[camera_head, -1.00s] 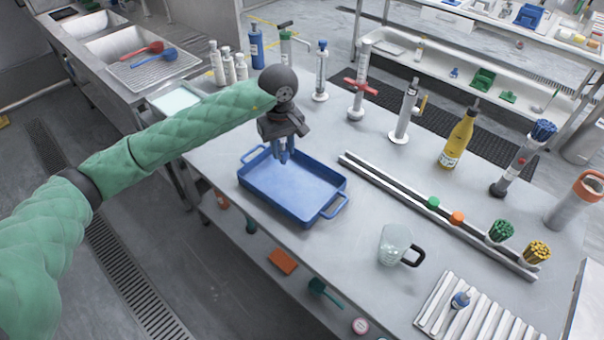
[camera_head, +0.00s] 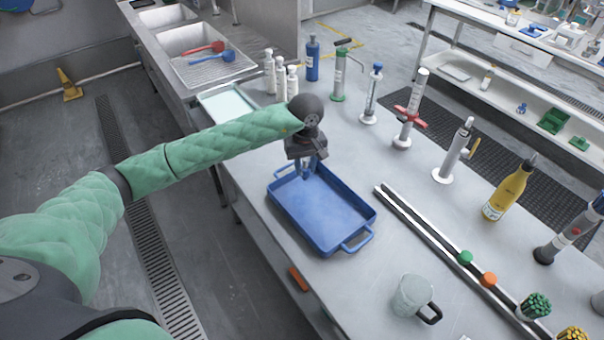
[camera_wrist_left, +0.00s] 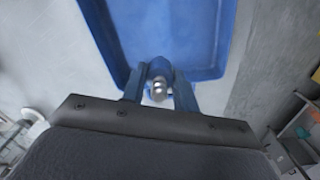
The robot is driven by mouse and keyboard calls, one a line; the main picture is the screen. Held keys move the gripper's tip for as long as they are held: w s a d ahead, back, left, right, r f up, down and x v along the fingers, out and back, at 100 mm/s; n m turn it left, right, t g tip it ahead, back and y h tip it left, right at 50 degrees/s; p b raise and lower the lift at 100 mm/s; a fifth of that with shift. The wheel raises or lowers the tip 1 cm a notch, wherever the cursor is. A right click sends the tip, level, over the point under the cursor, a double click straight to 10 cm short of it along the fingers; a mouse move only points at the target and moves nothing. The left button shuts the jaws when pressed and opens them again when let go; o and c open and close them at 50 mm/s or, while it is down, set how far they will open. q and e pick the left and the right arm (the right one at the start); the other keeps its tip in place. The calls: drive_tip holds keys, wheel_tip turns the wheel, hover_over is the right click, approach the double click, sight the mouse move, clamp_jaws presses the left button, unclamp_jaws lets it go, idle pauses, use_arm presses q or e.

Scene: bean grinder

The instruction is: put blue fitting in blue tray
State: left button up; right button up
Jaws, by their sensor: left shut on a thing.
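The blue tray (camera_head: 322,212), with a handle at each end, sits on the grey bench and holds nothing I can see. My left gripper (camera_head: 308,170) is over the tray's far end, pointing down. In the left wrist view the gripper (camera_wrist_left: 159,88) is shut on the blue fitting (camera_wrist_left: 157,70), a small blue piece with a shiny metal end. The fitting shows between the fingers over the near end of the tray (camera_wrist_left: 112,50). I cannot tell its height above the tray floor. My right gripper is not in view.
A rail (camera_head: 430,235) with green and orange caps runs right of the tray. A clear mug (camera_head: 412,296) stands near the front. White bottles (camera_head: 280,80), a blue bottle (camera_head: 313,60), several stands and a yellow bottle (camera_head: 509,192) line the back. The tray's interior is clear.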

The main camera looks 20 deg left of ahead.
use_arm(q)
drive_tip(key=shift+a+f, duration=0.35)
drive_tip(key=shift+a, duration=0.25)
drive_tip(key=shift+f, duration=2.05)
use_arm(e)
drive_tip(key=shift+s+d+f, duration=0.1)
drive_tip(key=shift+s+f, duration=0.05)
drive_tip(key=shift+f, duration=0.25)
use_arm(q)
drive_tip(key=shift+f, duration=0.1)
drive_tip(key=o, duration=1)
drive_tip(key=shift+c, duration=0.2)
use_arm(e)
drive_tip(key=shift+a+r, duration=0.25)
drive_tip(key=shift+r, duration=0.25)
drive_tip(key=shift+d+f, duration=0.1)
